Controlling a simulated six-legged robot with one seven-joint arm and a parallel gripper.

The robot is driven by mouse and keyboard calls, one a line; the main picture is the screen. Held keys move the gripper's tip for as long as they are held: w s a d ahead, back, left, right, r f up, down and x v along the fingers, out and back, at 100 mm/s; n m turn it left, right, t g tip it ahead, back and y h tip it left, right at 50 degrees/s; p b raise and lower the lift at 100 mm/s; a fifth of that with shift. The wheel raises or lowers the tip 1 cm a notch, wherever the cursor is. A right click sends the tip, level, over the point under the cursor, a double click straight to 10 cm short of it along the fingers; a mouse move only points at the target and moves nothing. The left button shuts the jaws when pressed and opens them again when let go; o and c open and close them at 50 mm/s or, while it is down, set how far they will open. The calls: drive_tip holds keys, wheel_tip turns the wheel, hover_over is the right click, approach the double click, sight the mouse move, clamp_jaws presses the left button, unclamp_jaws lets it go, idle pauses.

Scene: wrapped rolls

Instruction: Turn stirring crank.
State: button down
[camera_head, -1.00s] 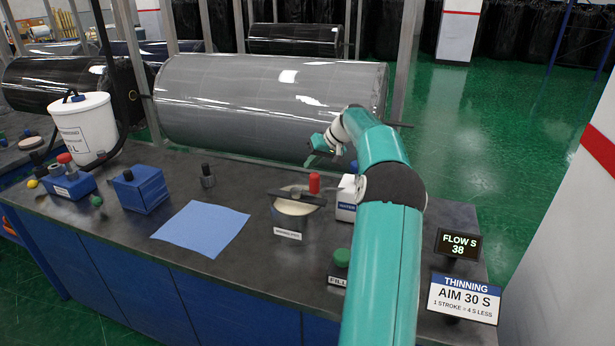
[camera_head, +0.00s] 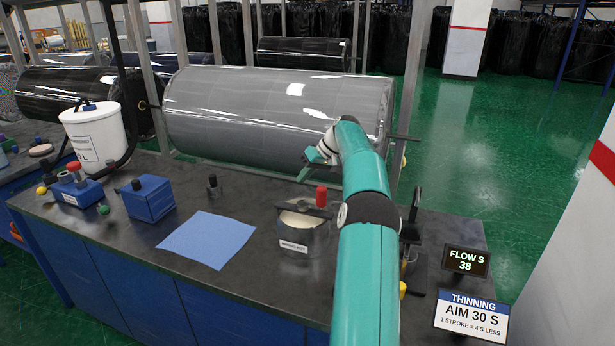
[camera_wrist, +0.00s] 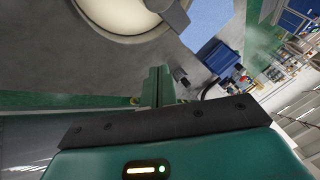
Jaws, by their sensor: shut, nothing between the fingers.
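The stirring pot (camera_head: 303,241) is a grey labelled pot with cream liquid, standing on the dark bench. A dark crank bar (camera_head: 296,208) lies across its top, with an upright red knob (camera_head: 321,196). My gripper (camera_head: 308,172) is past the pot's far side, above the bench's back edge, shut and empty, apart from the knob. In the wrist view the pot's round opening (camera_wrist: 118,12) is at the top, with part of the crank bar (camera_wrist: 172,12) over it. My closed fingers (camera_wrist: 157,80) are below the pot in that picture. The red knob is not visible there.
A blue sheet (camera_head: 207,240) lies left of the pot. A blue box (camera_head: 148,198) and a white bucket (camera_head: 96,138) stand further left. A dark upright device (camera_head: 411,232) is right of my arm. Signs (camera_head: 470,316) read flow 38 and aim 30. A large grey roll (camera_head: 270,112) lies behind.

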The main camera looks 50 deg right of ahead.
drive_tip(key=shift+w+a, duration=0.2)
drive_tip(key=shift+a, duration=0.1)
idle(0.6)
